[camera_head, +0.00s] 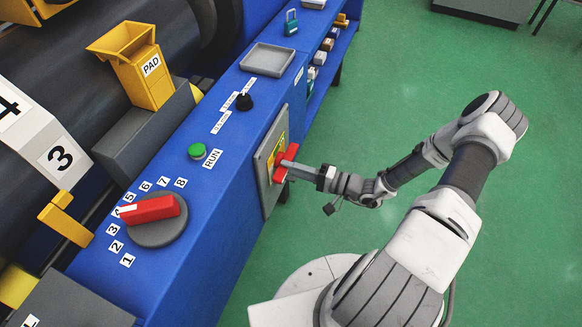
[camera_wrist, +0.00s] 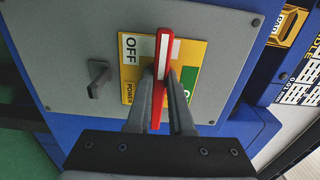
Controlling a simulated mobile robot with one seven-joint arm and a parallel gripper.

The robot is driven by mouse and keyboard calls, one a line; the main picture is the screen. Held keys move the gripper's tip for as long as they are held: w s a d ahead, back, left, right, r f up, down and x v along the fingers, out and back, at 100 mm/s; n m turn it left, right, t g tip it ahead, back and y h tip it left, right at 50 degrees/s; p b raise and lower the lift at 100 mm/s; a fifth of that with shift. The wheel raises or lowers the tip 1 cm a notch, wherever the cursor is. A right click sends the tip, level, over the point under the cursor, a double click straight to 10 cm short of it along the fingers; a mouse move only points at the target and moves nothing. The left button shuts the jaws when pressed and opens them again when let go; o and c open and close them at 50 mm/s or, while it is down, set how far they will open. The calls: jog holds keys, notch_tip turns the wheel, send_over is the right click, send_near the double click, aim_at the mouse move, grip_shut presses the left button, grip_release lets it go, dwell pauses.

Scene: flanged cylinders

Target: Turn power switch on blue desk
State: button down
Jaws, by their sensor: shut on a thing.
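The power switch (camera_wrist: 164,52) is a red handle with a white stripe on a yellow plate, fixed to a grey panel on the side of the blue desk (camera_head: 214,155). The plate reads POWER and OFF, with a green area at the right partly hidden by my finger. In the wrist view the handle stands upright in the picture, between the white OFF label and the green area. My gripper (camera_wrist: 161,82) is shut on the handle, one finger on each side. In the head view the red handle (camera_head: 285,163) shows at the gripper's tip (camera_head: 296,166).
A grey hook-shaped latch (camera_wrist: 97,78) sticks out of the panel left of the plate. The desk top holds a red rotary knob (camera_head: 150,209), a green button (camera_head: 197,151), a small black knob (camera_head: 244,102) and a grey tray (camera_head: 267,59). Green floor (camera_head: 370,90) is open to the right.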

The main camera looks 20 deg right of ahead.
jog(key=c, duration=0.8)
grip_release()
jog(key=p+v, duration=0.1)
jog(key=v, duration=1.6)
jog(key=shift+s+d, duration=0.15)
jog(key=shift+d, duration=0.05)
jog(key=shift+r, duration=0.15)
